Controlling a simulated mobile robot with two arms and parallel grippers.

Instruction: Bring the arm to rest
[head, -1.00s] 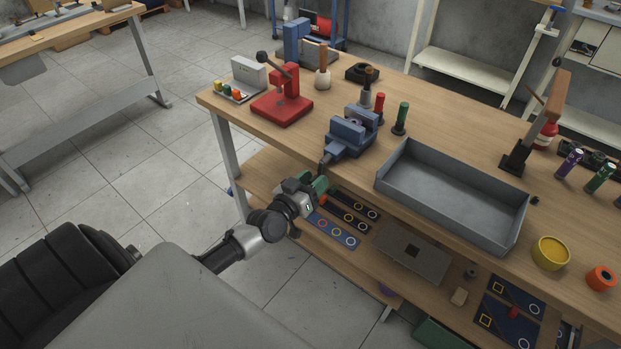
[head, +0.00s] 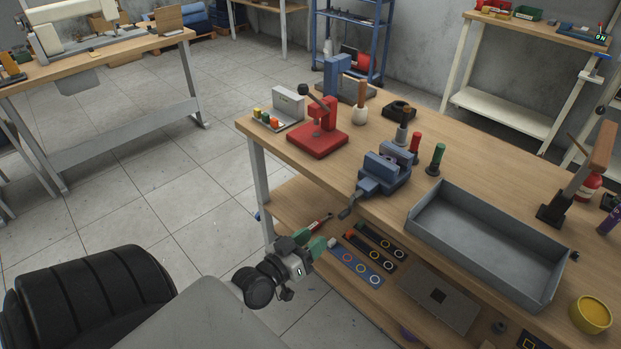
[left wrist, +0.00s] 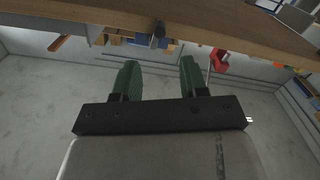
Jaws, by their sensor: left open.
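My left gripper (head: 324,243) is in front of the workbench's near edge in the head view, below the level of the bench top and beside the lower shelf. Its two green fingers are apart. In the left wrist view the gripper (left wrist: 160,78) shows its fingers spread with nothing between them. The bench edge (left wrist: 180,30) crosses the top of that view, beyond the fingertips. My right gripper is not in view.
The wooden workbench (head: 300,172) carries a red press (head: 318,135), a blue vise (head: 383,172) and a grey tray (head: 480,245). Dark strips with coloured rings (head: 357,266) lie on the lower shelf (head: 290,203). Open tiled floor (head: 160,200) lies left of the bench.

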